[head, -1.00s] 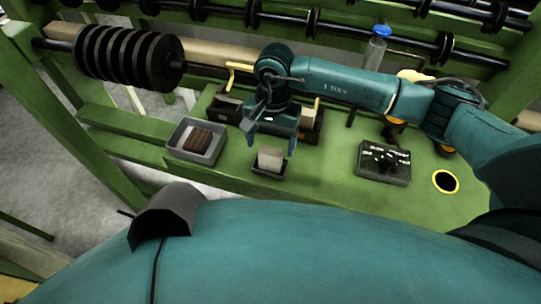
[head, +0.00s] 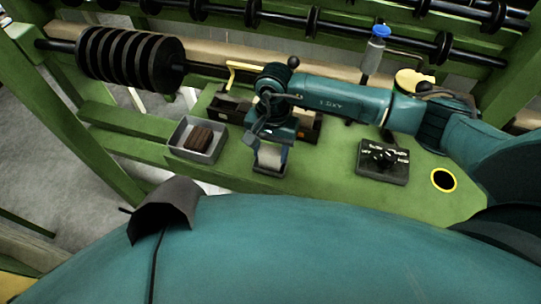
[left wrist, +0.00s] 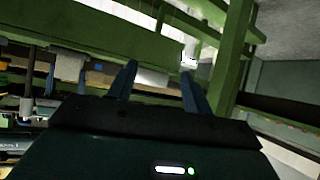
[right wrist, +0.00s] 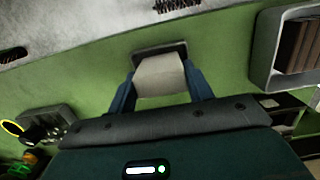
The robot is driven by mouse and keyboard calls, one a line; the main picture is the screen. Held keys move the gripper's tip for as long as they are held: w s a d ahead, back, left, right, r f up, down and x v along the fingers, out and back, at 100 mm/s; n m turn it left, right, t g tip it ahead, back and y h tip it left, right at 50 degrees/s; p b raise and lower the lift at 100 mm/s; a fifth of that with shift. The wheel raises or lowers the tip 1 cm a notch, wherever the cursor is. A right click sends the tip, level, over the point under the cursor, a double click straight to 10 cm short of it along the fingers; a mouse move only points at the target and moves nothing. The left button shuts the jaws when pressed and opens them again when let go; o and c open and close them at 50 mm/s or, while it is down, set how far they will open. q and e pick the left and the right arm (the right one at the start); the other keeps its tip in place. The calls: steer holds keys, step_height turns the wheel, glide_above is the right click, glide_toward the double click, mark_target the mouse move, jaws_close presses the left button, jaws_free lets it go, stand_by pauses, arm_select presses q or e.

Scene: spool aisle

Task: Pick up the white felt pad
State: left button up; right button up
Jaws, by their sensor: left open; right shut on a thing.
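The white felt pad (head: 270,157) is a pale block at a small dark tray (head: 268,171) on the green bench. My right gripper (head: 270,156) has come down over it, with one finger on each side. In the right wrist view the pad (right wrist: 160,76) sits between the two blue fingers of the right gripper (right wrist: 160,92), which is shut on it. The dark tray (right wrist: 158,50) shows just beyond the pad; I cannot tell whether they touch. My left gripper (left wrist: 155,82) is open and empty, pointing at green frame beams away from the pad.
A grey tray (head: 181,153) with a brown ribbed block (head: 199,138) stands left of the pad. A dark switch box (head: 383,162) and a yellow-ringed hole (head: 443,180) lie to the right. A blue-capped bottle (head: 374,52) and black spools (head: 131,57) are behind.

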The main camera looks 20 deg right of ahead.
steer(key=shift+c, duration=0.9)
steer(key=shift+r, duration=0.1)
